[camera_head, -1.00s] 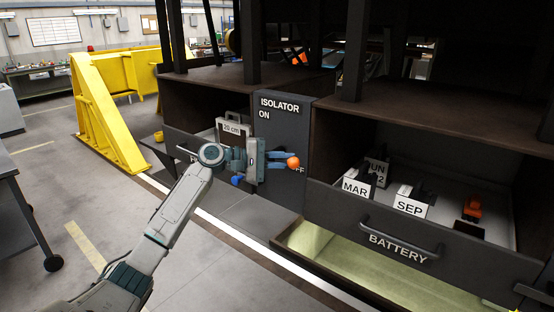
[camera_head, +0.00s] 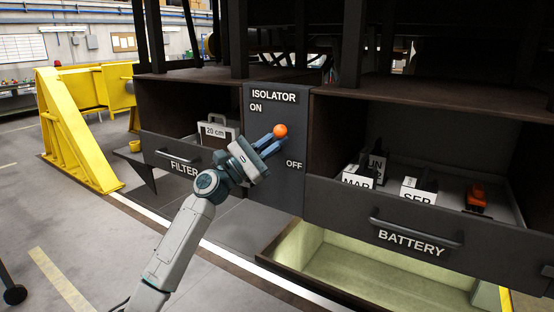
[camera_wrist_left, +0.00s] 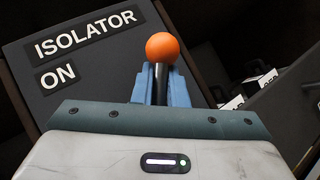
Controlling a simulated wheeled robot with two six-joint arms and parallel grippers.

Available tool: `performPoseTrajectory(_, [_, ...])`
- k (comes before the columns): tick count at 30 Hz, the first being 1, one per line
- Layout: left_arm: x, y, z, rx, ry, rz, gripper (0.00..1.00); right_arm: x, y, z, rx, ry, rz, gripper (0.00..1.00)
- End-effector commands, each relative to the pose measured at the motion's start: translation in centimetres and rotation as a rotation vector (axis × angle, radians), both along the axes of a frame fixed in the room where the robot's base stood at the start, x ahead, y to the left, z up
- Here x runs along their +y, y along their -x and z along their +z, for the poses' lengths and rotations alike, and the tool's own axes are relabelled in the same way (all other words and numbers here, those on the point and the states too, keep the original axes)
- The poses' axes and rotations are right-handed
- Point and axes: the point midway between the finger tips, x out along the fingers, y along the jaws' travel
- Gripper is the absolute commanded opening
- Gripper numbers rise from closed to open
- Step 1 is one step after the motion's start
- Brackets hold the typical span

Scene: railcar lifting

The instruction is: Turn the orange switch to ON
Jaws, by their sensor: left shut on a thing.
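The orange switch (camera_head: 280,130) is a ball knob on a dark lever, on the dark isolator panel (camera_head: 290,190). The panel has an ON label (camera_head: 256,107) at upper left and an OFF label (camera_head: 294,164) at lower right. My left gripper (camera_head: 268,143) is shut on the lever just below the ball. The knob points up and slightly right, between the two labels. In the left wrist view the ball (camera_wrist_left: 162,47) stands above the blue fingers, with the lever (camera_wrist_left: 160,85) between them. The lever's base is hidden. My right gripper is not in view.
The open filter drawer (camera_head: 180,160) at left holds a 20 cm box (camera_head: 216,131). The open battery drawer (camera_head: 410,225) at right holds labelled boxes and an orange item (camera_head: 476,197). A yellow frame (camera_head: 75,130) stands at far left.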

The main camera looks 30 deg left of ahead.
Motion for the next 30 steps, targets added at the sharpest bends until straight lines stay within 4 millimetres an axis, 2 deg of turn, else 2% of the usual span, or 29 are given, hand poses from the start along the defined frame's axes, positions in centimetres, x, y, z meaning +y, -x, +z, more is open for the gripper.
performPoseTrajectory(1, [0.0, 0.1, -0.5, 0.001, 0.044, -0.005, 0.0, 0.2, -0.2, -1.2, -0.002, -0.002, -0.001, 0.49])
performPoseTrajectory(3, [0.2, 0.1, -0.3, 0.006, 0.111, -0.005, 0.0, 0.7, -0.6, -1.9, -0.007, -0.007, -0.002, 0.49])
performPoseTrajectory(8, [0.9, 0.0, 0.2, 0.017, 0.254, -0.003, 0.0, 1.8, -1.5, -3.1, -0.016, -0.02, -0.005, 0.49])
performPoseTrajectory(12, [1.4, 0.0, 0.5, 0.025, 0.365, -0.003, 0.0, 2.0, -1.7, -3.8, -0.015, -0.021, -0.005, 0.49])
performPoseTrajectory(23, [2.3, -0.1, 1.0, 0.038, 0.55, 0.001, 0.0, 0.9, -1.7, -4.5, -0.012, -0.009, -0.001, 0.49])
performPoseTrajectory(30, [2.6, -0.1, 1.2, 0.041, 0.593, 0.001, 0.0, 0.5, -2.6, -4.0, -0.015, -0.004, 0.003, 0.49])
